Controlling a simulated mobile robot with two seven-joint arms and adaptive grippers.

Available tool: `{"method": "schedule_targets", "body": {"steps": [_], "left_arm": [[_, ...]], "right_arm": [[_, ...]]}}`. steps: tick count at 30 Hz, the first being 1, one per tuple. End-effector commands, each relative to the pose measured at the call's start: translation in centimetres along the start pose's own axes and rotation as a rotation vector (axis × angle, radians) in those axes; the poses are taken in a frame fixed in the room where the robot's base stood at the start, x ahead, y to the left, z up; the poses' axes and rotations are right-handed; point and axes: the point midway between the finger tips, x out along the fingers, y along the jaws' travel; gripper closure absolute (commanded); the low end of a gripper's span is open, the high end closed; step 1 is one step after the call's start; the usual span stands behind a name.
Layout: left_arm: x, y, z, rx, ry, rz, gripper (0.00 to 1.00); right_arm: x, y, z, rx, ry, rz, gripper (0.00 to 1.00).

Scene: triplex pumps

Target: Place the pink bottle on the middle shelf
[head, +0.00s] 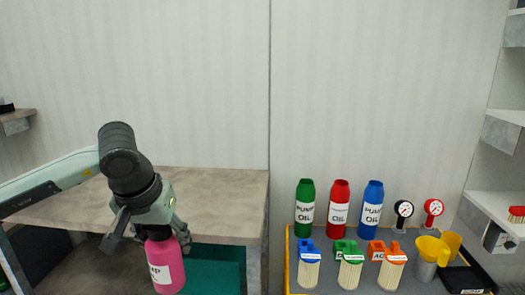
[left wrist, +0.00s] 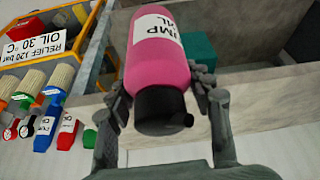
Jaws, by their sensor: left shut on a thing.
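My left gripper (head: 163,230) is shut on the pink bottle (head: 166,268), around its upper part. The bottle hangs nearly upright, with a white label, in front of the grey-topped table. In the left wrist view the bottle (left wrist: 160,48) shows its black cap (left wrist: 160,108) between the fingers (left wrist: 165,105). At the right edge of the head view are stacked shelves: an upper one (head: 514,30), a middle one (head: 504,128) and a lower one (head: 494,208). My right gripper is not in view.
The grey table (head: 215,185) has a bare top; a teal box (head: 222,262) is below it. A grey tray (head: 290,245) holds green, red and blue bottles, gauges, filters and yellow funnels. A small shelf (head: 16,118) is at the far left.

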Motion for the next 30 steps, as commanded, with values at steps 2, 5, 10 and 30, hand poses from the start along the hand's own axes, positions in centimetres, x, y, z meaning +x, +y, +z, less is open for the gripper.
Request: {"method": "schedule_targets", "body": {"steps": [2,5,10,30], "left_arm": [[2.1,0.0,2.2,0.001,-0.007,0.002,0.90],[4.0,0.0,4.4,0.000,-0.004,0.003,0.90],[5.7,0.0,6.8,-0.004,0.003,0.005,0.90],[6.2,0.0,7.3,-0.006,0.007,0.005,0.90]], "right_arm": [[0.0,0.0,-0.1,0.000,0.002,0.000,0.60],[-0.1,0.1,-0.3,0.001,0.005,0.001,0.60],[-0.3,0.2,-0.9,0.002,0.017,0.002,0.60],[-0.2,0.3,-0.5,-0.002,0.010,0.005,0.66]]}}
